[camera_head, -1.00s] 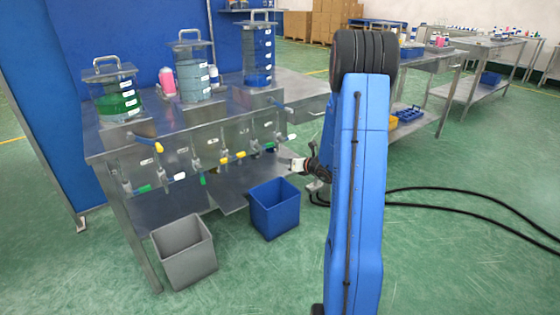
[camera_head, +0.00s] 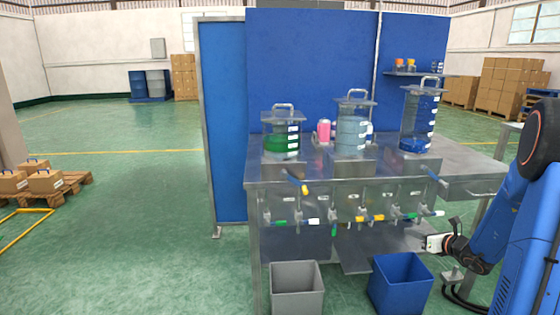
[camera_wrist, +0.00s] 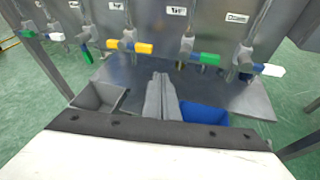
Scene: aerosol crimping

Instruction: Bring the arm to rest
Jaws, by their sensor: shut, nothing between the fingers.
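My gripper (camera_head: 430,243) is at the right in the head view, low in front of the steel filling bench (camera_head: 460,162). It points left toward the bench's valves and is apart from them. In the wrist view its two grey fingers (camera_wrist: 161,97) lie together, shut and empty. Part of my blue arm shows at the right edge of the head view.
The bench carries several clear tanks, including a green-filled one (camera_head: 281,141), and a pink can (camera_head: 324,131). Valves with coloured handles (camera_head: 370,218) hang along its front. A grey bin (camera_head: 297,290) and a blue bin (camera_head: 401,285) stand below. Open floor lies left.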

